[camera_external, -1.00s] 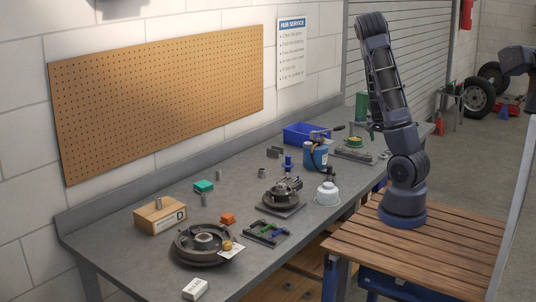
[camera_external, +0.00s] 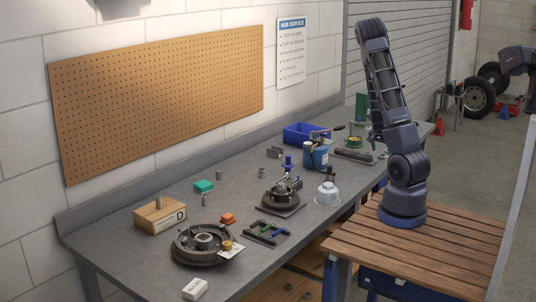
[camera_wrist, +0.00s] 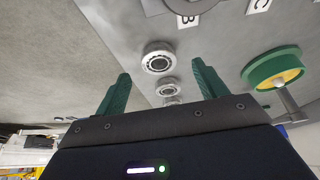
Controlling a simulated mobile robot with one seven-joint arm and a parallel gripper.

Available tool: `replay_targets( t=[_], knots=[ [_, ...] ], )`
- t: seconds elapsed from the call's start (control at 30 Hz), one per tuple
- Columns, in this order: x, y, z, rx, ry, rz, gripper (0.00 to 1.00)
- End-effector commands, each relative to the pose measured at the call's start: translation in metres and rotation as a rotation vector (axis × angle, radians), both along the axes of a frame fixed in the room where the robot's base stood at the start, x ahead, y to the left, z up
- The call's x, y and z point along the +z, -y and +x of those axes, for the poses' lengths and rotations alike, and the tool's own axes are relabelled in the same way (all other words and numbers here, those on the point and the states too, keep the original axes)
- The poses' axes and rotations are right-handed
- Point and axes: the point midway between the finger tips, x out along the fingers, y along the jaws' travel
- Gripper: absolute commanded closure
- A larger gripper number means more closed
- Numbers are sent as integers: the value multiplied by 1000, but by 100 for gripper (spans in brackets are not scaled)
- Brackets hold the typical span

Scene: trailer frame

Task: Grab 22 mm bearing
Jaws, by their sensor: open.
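In the wrist view, my gripper (camera_wrist: 161,70) is open, its two green fingers spread with nothing held between them. A round metal bearing (camera_wrist: 158,56) lies on the grey surface, seen between and just beyond the fingertips. Two more bearing-like rings, a middle one (camera_wrist: 166,89) and a partly hidden one (camera_wrist: 171,101), line up below it in the picture, near my gripper's body. I cannot tell which bearing is 22 mm. In the external view, my arm hides the gripper, and the bearings are too small to make out clearly.
White labels with letters, including B (camera_wrist: 187,20) and C (camera_wrist: 258,5), lie near the bearings. A green and yellow round piece (camera_wrist: 278,70) stands at the right. A blue bin (camera_external: 302,133), a blue can (camera_external: 315,155) and a hub (camera_external: 203,243) stand on the workbench.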

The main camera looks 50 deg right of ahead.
Motion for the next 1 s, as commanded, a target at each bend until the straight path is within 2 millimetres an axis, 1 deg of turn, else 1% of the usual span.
replay_targets(
  t=[0.1,0.3,0.43,0.67,0.7,0.77,0.8,0.93,0.97,1.0],
  knots=[
    [-11,4,-3,-3,-1,2,29],
    [-27,11,-2,-1,-1,1,29],
    [-31,12,-2,0,0,1,29],
    [-32,12,-1,0,0,0,29],
    [-31,12,-1,0,0,0,32],
    [-31,12,-1,0,0,0,44],
    [-31,12,-1,0,0,0,52],
    [-31,12,-1,0,0,0,78],
    [-31,12,-1,0,0,0,81],
    [-31,12,-1,0,1,0,81]
  ],
)
